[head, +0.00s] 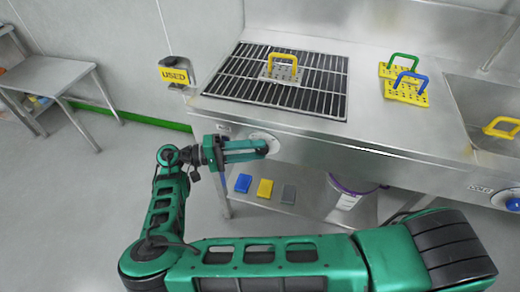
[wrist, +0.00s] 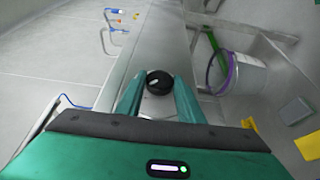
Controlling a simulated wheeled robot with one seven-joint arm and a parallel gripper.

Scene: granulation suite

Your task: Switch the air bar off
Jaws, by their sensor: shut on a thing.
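A black round knob (wrist: 158,82) with a white mark sits on the front panel of the steel bench (head: 395,160). In the wrist view it lies between my two fingertips, and its white mark points toward the lower left. My gripper (head: 264,147) is at the bench front in the head view and hides most of the knob; the edge of a pale round dial plate (head: 262,136) shows just above it. My gripper also shows in the wrist view (wrist: 159,79), shut on the knob. I cannot read the dial's markings or the small label beside it.
A dark grille (head: 233,82) with a yellow-handled plate (head: 284,69) is set in the bench top. Two handled plates lie right of it, near a sink. A blue knob (head: 513,204) is at far right. Blocks and a purple-rimmed bucket (head: 347,197) stand on the lower shelf.

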